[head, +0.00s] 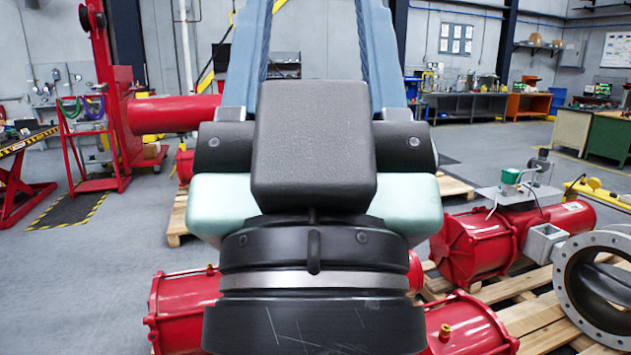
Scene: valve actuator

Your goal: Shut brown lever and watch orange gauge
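I can make out neither a brown lever nor an orange gauge. Red valve actuators lie on wooden pallets in the head view: one at the right (470,248), one at the lower left (185,305), and a red part (470,330) at the lower middle right. A small brass-coloured fitting (445,333) stands on that lower part; I cannot tell what it is. A small green device (511,176) sits on a plate above the right actuator. My own arm fills the middle and hides much of the actuators. My gripper is not in view.
A grey flanged valve ring (570,290) lies at the lower right. A red frame (105,110) and a red lift table (18,180) stand at the left. Workbenches (465,105) line the back. Grey floor (110,255) is free at the left.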

